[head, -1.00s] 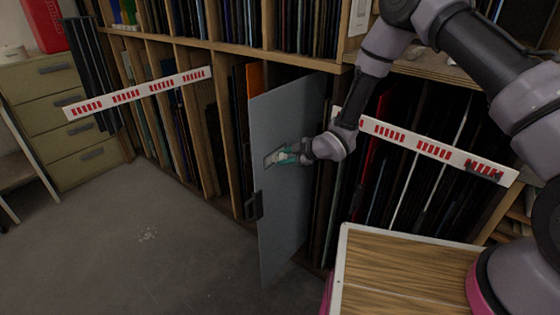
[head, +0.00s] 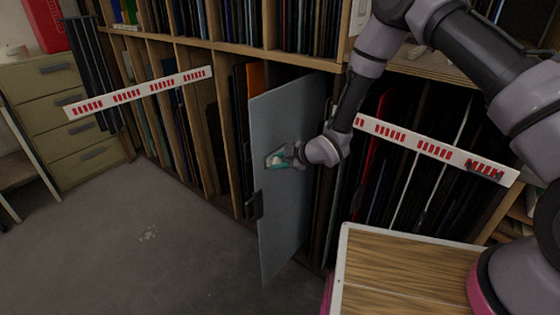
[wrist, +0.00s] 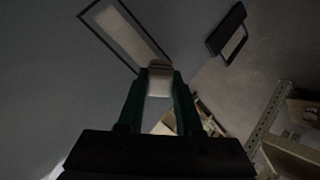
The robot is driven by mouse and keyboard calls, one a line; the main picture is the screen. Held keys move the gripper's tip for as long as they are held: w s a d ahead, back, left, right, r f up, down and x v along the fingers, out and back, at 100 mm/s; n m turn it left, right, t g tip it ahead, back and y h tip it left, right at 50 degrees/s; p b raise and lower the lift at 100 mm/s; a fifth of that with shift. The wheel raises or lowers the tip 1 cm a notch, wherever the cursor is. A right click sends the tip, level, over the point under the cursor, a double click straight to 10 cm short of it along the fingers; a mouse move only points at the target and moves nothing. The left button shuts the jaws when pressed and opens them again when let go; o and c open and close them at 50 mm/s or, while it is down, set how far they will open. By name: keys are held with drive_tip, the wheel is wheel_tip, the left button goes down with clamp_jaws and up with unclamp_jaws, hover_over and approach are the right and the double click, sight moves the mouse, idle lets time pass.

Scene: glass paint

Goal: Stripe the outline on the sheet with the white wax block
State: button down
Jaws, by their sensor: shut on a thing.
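The sheet (head: 290,110) is a tall blue-grey panel standing upright, part way out of the rack. A dark rectangular outline (head: 268,159) is on its face, partly hidden by my gripper. In the wrist view the outline (wrist: 101,10) runs at a slant, and the area inside it is paler than the sheet. My gripper (head: 279,161) has teal fingers and is at the outline. In the wrist view its fingers (wrist: 160,78) are shut on the white wax block (wrist: 160,82). The block's tip overlaps the outline's lower end; I cannot tell whether it touches the sheet.
A dark handle (head: 256,205) sits on the sheet's near edge. Wooden racks (head: 227,130) full of panels stand behind, with red-and-white bars (head: 140,92) across them. A wood-topped surface (head: 400,285) is at lower right. The grey floor at left is clear.

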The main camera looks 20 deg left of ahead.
drive_tip(key=shift+s+a+r, duration=0.1)
drive_tip(key=shift+a+r, duration=0.1)
drive_tip(key=shift+a, duration=0.05)
drive_tip(key=s+d, duration=0.2)
drive_tip(key=d, duration=0.3)
drive_tip(key=shift+d+f, duration=0.15)
drive_tip(key=shift+d, duration=0.2)
drive_tip(key=shift+s+d, duration=0.35)
drive_tip(key=shift+d, duration=0.35)
drive_tip(key=shift+s+d, duration=0.3)
drive_tip(key=shift+d, duration=0.4)
